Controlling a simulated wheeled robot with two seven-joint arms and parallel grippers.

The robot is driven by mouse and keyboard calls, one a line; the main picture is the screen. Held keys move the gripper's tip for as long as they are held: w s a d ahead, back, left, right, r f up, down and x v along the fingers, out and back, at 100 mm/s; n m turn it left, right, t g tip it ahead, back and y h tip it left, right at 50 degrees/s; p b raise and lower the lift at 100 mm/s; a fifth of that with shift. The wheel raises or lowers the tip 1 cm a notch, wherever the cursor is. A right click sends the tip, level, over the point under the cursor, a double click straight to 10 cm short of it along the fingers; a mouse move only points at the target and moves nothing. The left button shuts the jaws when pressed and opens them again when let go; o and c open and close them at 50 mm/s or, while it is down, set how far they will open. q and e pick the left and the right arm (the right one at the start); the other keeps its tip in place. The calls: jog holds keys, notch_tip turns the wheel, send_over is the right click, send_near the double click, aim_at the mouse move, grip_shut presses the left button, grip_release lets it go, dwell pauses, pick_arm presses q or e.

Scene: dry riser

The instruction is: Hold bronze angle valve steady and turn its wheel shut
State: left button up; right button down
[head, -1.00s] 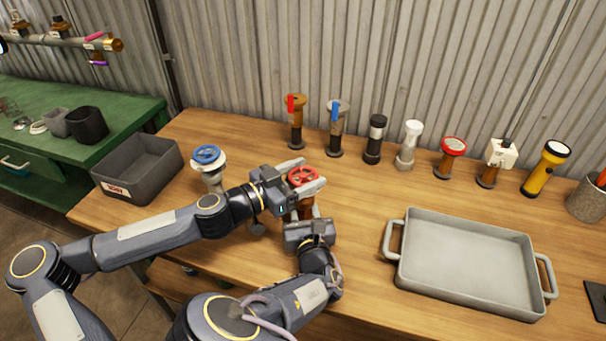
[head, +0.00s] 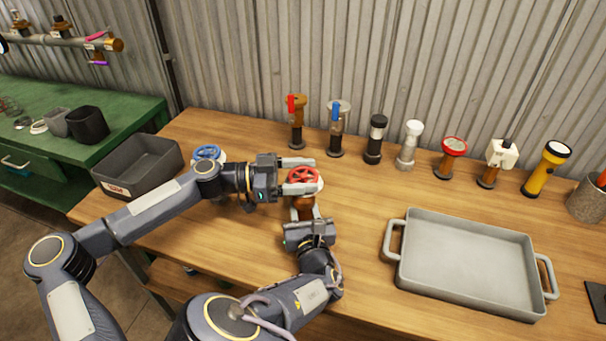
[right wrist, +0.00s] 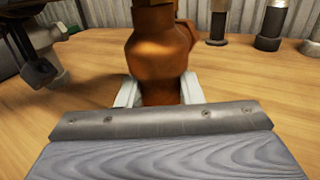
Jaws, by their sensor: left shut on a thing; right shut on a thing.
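The bronze angle valve stands upright on the wooden table, with its red wheel (head: 303,175) on top. Its bronze body (right wrist: 160,58) fills the middle of the right wrist view. My left gripper (head: 300,174) comes in from the left and is shut on the red wheel, one finger on its far side and one on its near side. My right gripper (head: 306,214) is below and nearer; it is shut on the valve body, with pale fingers on both sides of it in the right wrist view (right wrist: 158,92). The valve's lower part is partly hidden by my right gripper.
A blue-wheeled valve (head: 207,153) stands to the left, partly behind my left arm, beside a grey bin (head: 140,170). Several valves and fittings and a yellow flashlight (head: 546,170) line the back. A grey tray (head: 467,262) lies to the right. Table between is clear.

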pick_arm(q)
jog(key=shift+r, duration=0.1)
jog(key=o, duration=1)
jog(key=shift+c, duration=0.2)
jog(key=a, duration=0.7)
jog(key=shift+s+a, duration=0.25)
